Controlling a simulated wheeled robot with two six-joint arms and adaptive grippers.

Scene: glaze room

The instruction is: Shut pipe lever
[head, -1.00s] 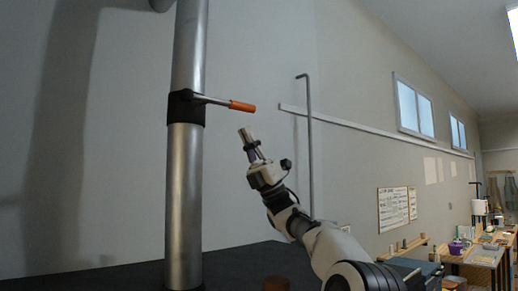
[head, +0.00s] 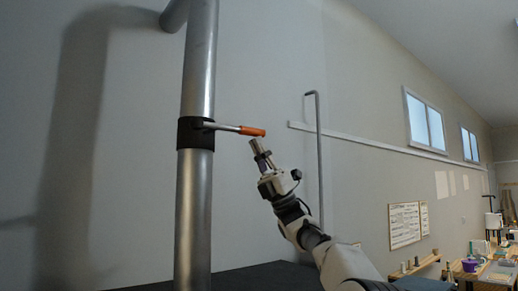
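A thick grey metal pipe (head: 193,225) stands upright at the left of the head view. A black collar (head: 190,133) wraps it, and a thin metal lever with an orange grip (head: 252,131) sticks out from the collar to the right, nearly level. My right gripper (head: 257,143) is just below the orange grip and points up and left toward it. My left gripper is not in view.
A thin grey rod with a hooked top (head: 317,150) stands against the wall behind my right arm. A dark surface (head: 240,277) lies at the pipe's foot. Cluttered worktables (head: 490,272) are far off at the right. The space right of the lever is open.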

